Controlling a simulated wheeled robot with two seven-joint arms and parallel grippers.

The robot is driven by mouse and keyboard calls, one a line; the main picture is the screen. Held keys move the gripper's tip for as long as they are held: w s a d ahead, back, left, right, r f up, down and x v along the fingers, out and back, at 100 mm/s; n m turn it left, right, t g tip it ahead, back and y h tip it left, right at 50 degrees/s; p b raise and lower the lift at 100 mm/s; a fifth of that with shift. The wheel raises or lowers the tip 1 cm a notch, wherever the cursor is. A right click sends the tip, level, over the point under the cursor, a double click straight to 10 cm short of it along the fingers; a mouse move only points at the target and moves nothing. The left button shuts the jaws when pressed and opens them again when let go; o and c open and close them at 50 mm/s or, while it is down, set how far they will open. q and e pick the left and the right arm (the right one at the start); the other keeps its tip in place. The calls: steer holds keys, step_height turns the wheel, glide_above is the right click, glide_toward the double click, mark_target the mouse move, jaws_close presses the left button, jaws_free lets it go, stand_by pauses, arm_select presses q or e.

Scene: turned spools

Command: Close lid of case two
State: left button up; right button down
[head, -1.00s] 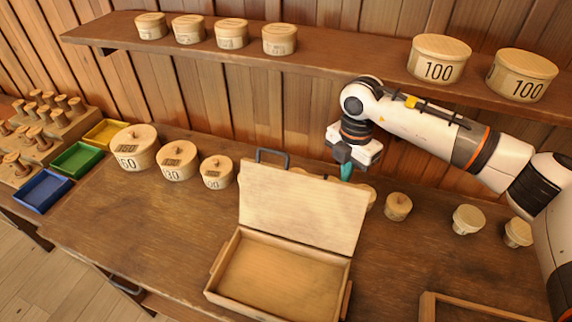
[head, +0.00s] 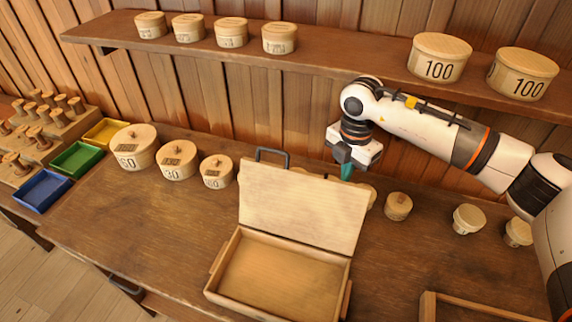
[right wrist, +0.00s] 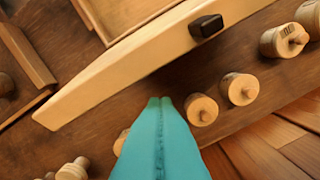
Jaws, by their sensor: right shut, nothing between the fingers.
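A wooden case (head: 275,277) stands open and empty on the table. Its lid (head: 303,206) stands up at the back edge, leaning slightly backward, with a dark handle (head: 272,154) at its top left. In the right wrist view the lid (right wrist: 140,60) crosses diagonally, with a black block (right wrist: 206,26) on it. My right gripper (head: 346,174) is shut and empty, behind the lid near its top right corner. Its teal fingers (right wrist: 160,102) lie close to the lid's back side; I cannot tell whether they touch. My left gripper is out of view.
Lidded round boxes (head: 177,160) stand left of the lid, and small ones (head: 398,206) stand right and behind it. A shelf (head: 340,70) with round boxes overhangs the back. A wooden tray (head: 470,309) lies front right. Bare table lies left of the case.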

steer(key=shift+f+b, duration=1.2)
steer(key=shift+f, duration=0.35)
steer(key=shift+s, duration=0.1)
steer(key=shift+s+a+p, duration=0.1)
steer(key=shift+s+a, duration=0.2)
steer(key=shift+s, duration=0.5)
steer(key=shift+s+a+p, duration=0.1)
steer(key=shift+s+a, duration=0.15)
steer(key=shift+s, duration=0.5)
steer(key=shift+s+a+p, duration=0.1)
steer(key=shift+s+a, duration=0.2)
steer(key=shift+s, duration=0.5)
steer(key=s, duration=0.1)
steer(key=s+a, duration=0.1)
steer(key=s, duration=0.2)
steer(key=shift+s+a, duration=0.25)
steer(key=shift+a, duration=0.05)
step_height(320, 180, up, 8)
steer(key=p, duration=0.4)
glide_above(341, 196)
steer(key=s+a, duration=0.2)
steer(key=s, duration=0.3)
steer(key=shift+w+d, duration=0.2)
steer(key=shift+w, duration=0.05)
